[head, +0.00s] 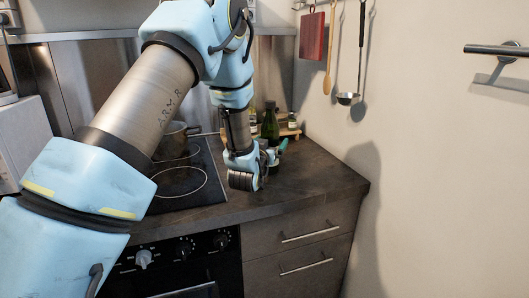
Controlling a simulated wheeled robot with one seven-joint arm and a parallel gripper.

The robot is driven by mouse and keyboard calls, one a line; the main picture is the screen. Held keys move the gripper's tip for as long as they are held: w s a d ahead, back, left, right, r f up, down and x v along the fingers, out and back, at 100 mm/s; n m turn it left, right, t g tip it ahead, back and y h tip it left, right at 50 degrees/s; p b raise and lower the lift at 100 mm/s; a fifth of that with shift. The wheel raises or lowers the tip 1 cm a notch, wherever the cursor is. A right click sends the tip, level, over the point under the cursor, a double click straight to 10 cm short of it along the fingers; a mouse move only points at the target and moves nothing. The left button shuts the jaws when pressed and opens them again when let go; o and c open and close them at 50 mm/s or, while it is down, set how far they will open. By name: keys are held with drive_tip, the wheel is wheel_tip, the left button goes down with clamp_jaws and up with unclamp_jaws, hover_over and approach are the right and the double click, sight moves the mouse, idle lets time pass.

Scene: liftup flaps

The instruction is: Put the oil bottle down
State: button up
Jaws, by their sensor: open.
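A dark green bottle (270,124), which looks like the oil bottle, stands upright on the counter (318,178) in the back corner in the head view. My gripper (274,157) is at the bottle's lower part, just in front of it. The gripper is open. My wrist hides the bottle's base and most of the fingers, so I cannot tell whether they touch the bottle.
A small wooden rack (289,133) with small bottles (292,120) stands behind. A pot (174,138) sits on the black cooktop (190,190) to the left. Utensils and a red board (312,37) hang above. The counter's right front is clear.

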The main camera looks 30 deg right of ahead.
drive_tip(key=b+v, duration=0.2)
drive_tip(key=v, duration=0.7)
drive_tip(key=shift+s+a, duration=0.25)
drive_tip(key=shift+a, duration=0.05)
